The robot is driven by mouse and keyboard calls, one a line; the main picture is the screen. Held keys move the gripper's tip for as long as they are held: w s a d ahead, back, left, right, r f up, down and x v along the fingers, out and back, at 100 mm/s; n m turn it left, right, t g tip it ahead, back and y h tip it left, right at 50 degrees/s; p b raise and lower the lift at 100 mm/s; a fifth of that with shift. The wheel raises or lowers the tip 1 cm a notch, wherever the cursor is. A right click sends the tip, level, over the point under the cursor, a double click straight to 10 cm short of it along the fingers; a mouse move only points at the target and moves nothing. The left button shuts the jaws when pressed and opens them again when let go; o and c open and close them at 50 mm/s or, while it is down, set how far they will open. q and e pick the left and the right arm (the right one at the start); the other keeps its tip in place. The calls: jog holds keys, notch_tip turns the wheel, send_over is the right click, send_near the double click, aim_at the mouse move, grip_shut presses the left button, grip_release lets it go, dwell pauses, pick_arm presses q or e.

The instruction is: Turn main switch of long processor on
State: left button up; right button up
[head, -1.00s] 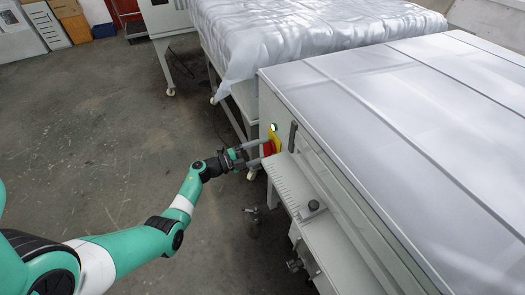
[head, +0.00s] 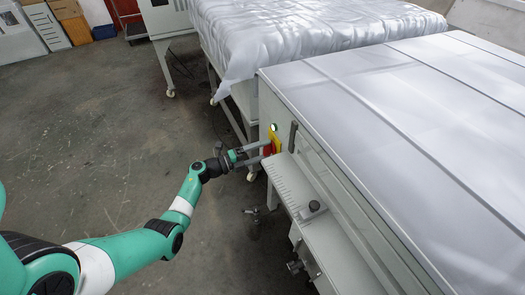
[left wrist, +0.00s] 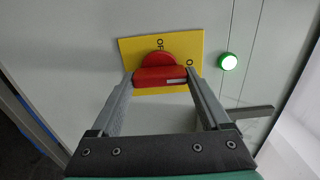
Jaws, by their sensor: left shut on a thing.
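The main switch is a red rotary knob (left wrist: 160,75) on a yellow plate (left wrist: 130,48) on the end panel of the long processor (head: 400,130). In the head view the red knob (head: 268,149) is partly hidden by my fingers, and the yellow plate (head: 276,137) shows beside it. My left gripper (head: 264,150) is shut on the knob. In the left wrist view its fingertips (left wrist: 161,78) touch both ends of the red handle. "OFF" is printed on the plate above the knob, and a partly hidden label is at the right.
A lit green lamp (left wrist: 229,61) sits beside the switch plate. A grey handle (left wrist: 250,112) is near it. A side ledge with a black knob (head: 314,206) juts out on the near side. A sheet-covered table (head: 310,35) stands behind. The floor at left is clear.

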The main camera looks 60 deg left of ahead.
pick_arm(q)
jog(key=o, duration=1.2)
jog(key=s+p, duration=0.3)
jog(key=s, duration=0.8)
jog(key=shift+s+a+p, duration=0.15)
jog(key=shift+s+p, duration=0.2)
